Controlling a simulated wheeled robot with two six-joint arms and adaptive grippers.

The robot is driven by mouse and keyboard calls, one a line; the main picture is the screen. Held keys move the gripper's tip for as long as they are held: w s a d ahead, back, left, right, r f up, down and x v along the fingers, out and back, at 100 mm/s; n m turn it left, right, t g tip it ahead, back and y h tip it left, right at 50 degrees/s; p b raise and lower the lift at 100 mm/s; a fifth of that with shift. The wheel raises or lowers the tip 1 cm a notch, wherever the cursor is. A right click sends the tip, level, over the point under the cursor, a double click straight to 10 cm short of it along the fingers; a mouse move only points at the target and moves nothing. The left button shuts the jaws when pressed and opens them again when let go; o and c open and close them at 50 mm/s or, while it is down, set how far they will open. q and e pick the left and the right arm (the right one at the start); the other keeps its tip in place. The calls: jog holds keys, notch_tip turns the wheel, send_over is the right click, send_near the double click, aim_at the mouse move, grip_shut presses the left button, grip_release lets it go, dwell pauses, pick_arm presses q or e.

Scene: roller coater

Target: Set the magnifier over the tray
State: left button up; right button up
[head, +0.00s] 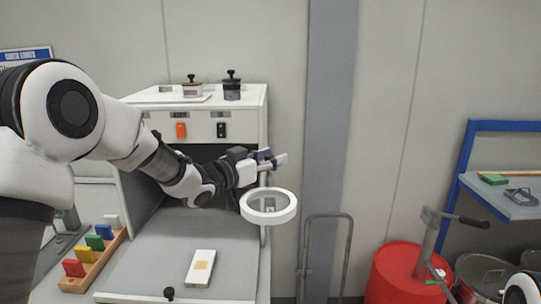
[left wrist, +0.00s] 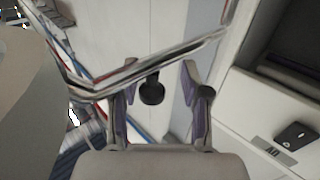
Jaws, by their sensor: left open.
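The magnifier (head: 268,205) is a white ring with a clear lens. In the head view it hangs right of the machine's opening, beyond the right edge of the grey tray (head: 150,262). A white block with a gold patch (head: 201,268) lies on the tray. My left gripper (head: 266,157) is open, just above and behind the ring, by a pale bar. Contact with either cannot be told. My right gripper does not show.
A white machine (head: 215,125) with two lidded pots on top stands behind the tray. A wooden rack (head: 92,262) of coloured blocks is at the left. A metal hoop stand (head: 326,217), a red drum (head: 400,270) and a blue-framed shelf (head: 508,197) are to the right.

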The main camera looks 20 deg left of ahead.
pick_arm(q)
jog(key=shift+s+r, duration=0.25)
jog(key=shift+s, duration=0.05)
jog(key=shift+s+r, duration=0.25)
jog(key=shift+s, duration=0.15)
jog(key=c, duration=0.4)
jog(key=shift+s+r, duration=0.1)
jog(key=shift+s, duration=0.1)
grip_shut()
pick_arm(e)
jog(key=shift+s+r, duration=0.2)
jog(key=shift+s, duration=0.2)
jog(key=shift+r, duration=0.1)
pick_arm(q)
jog(key=shift+a+p, duration=0.1)
jog(key=shift+p, duration=0.3)
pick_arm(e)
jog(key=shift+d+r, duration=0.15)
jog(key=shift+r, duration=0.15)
pick_arm(q)
jog(key=shift+h, duration=0.3)
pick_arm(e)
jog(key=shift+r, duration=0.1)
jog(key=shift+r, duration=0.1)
